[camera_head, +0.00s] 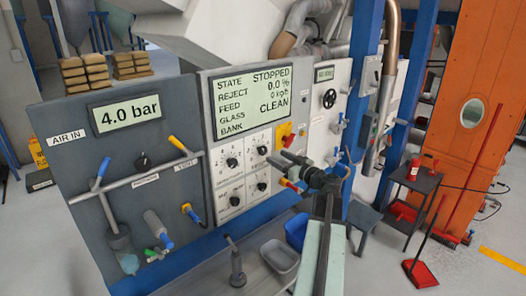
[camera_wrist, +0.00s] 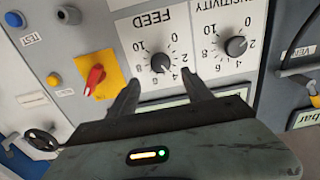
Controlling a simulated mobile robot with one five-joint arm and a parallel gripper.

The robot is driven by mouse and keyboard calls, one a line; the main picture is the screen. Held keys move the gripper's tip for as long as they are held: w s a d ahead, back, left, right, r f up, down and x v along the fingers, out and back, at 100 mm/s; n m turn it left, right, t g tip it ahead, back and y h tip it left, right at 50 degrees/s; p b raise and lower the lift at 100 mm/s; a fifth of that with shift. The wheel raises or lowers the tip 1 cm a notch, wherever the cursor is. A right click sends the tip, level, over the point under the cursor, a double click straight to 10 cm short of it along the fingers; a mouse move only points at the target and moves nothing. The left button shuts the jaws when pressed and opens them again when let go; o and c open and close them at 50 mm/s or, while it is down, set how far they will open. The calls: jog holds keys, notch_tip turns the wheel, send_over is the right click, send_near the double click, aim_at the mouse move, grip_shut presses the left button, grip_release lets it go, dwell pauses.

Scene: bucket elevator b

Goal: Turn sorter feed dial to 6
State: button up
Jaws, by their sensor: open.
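Contact with the knob cannot be told.
The sensitivity dial (camera_wrist: 236,46) is close beside the right finger. A red rotary switch on a yellow plate (camera_wrist: 95,78) is left of the left finger. The display (camera_head: 251,103) reads STOPPED, feed 0 kg/h. Grey and blue bins (camera_head: 280,257) stand below the panel.

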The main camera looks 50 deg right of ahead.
aim_at(264, 150)
jog(key=w, duration=0.7)
jog(key=shift+d, duration=0.2)
jog(key=shift+f, duration=0.1)
grip_shut()
